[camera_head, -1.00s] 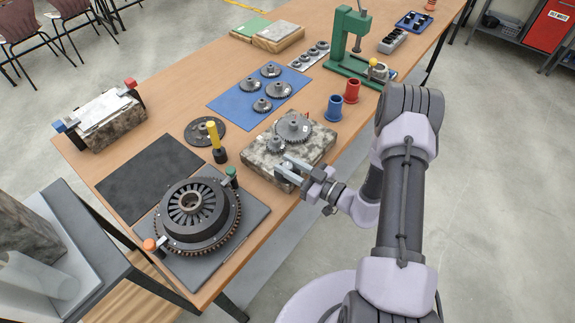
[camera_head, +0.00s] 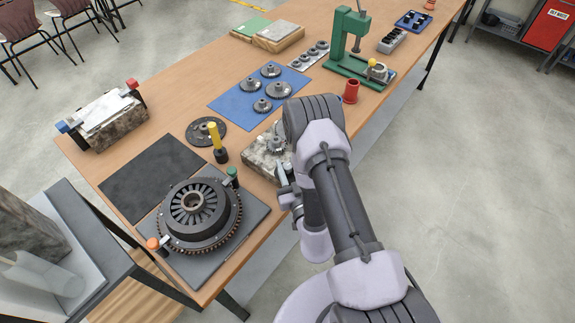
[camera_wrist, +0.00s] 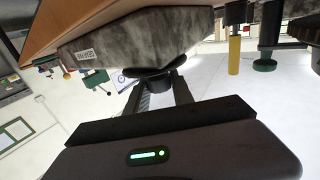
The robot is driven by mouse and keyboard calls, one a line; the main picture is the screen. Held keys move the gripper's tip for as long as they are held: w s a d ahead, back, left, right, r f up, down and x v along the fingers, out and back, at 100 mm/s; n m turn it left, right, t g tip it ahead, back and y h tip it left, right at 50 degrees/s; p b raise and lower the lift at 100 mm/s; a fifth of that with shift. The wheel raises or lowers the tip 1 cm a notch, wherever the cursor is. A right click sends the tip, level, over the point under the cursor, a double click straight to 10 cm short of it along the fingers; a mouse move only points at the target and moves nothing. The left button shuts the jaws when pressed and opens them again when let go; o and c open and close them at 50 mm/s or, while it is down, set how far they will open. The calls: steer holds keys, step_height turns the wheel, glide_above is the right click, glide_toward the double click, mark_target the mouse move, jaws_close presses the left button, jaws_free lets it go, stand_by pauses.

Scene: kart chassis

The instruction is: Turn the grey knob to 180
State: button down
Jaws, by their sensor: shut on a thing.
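The knob is hidden there. No angle marks or scale can be read in either view.
A black round gear assembly (camera_head: 198,212) sits on a grey plate left of my gripper, with a green-topped clamp (camera_head: 232,174) and a yellow-handled tool (camera_head: 215,140) close by. A red cup (camera_head: 351,91) and a green press (camera_head: 347,40) stand farther back. The floor at right is clear.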

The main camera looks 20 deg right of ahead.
steer(key=m+h+p, duration=0.1)
steer(key=h+p, duration=0.1)
steer(key=h, duration=0.1)
steer(key=shift+a+r+m, duration=0.15)
steer(key=shift+r+m, duration=0.1)
steer(key=shift+m, duration=0.15)
steer(key=shift+f+m+g+h+p, duration=0.1)
steer(key=shift+m+g+h+p, duration=0.2)
steer(key=shift+m+h+p, duration=0.5)
steer(key=shift+h+p, duration=0.45)
steer(key=shift+h, duration=0.05)
steer(key=c, duration=1.1)
jaws_free()
steer(key=shift+f, duration=0.1)
steer(key=shift+d+f, duration=0.1)
steer(key=shift+d, duration=0.1)
